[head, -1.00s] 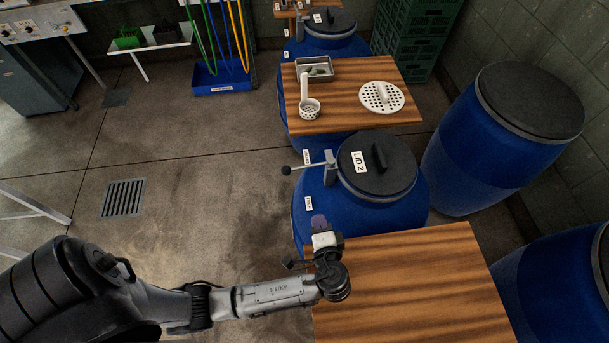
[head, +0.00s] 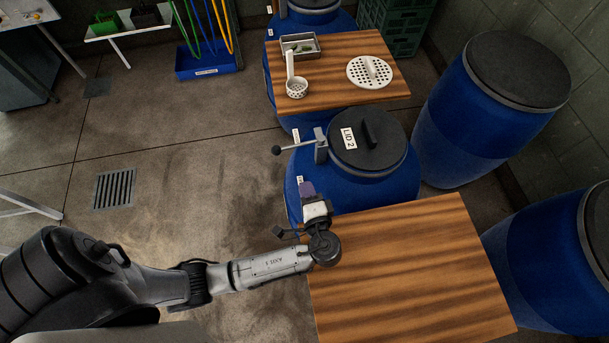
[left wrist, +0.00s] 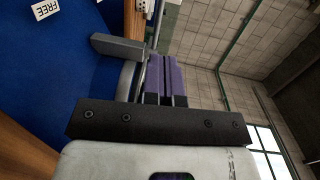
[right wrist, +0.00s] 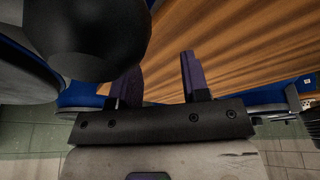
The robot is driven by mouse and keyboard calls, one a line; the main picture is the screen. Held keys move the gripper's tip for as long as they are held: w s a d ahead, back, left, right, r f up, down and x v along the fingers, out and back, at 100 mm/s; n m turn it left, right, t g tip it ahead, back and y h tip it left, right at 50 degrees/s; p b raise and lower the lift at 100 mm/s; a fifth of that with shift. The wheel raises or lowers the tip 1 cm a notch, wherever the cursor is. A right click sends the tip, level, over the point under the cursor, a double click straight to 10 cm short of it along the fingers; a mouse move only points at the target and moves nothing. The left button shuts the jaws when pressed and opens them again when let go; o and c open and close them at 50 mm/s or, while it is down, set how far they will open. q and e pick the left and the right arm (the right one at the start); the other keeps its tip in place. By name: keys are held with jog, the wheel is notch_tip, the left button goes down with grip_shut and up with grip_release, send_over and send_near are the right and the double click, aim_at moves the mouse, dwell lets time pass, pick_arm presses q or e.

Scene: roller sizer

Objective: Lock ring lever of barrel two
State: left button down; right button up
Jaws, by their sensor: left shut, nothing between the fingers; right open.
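Barrel two (head: 345,196) is blue, with a black lid (head: 385,153) marked LID 2 inside a grey ring. Its ring lever (head: 297,148) sticks out to the left from an upright bracket (head: 321,146) and ends in a black ball knob (head: 277,151). My left gripper (head: 307,188) is shut and empty in front of the lever, beside the barrel's near left side. In the left wrist view its purple fingers (left wrist: 166,78) are together, with a grey bar (left wrist: 117,47) close beside them. My right gripper (right wrist: 160,68) is open and empty in the right wrist view; it is outside the head view.
A bare wooden board (head: 405,265) lies in front of barrel two. Another board (head: 335,88) behind carries a metal tray, a white strainer and a perforated disc. More blue barrels (head: 490,110) stand right. A dark rounded body (right wrist: 95,35) fills the right wrist view's upper left.

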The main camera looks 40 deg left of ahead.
pick_arm(q)
jog(key=x, duration=1.2)
jog(key=shift+a, duration=0.15)
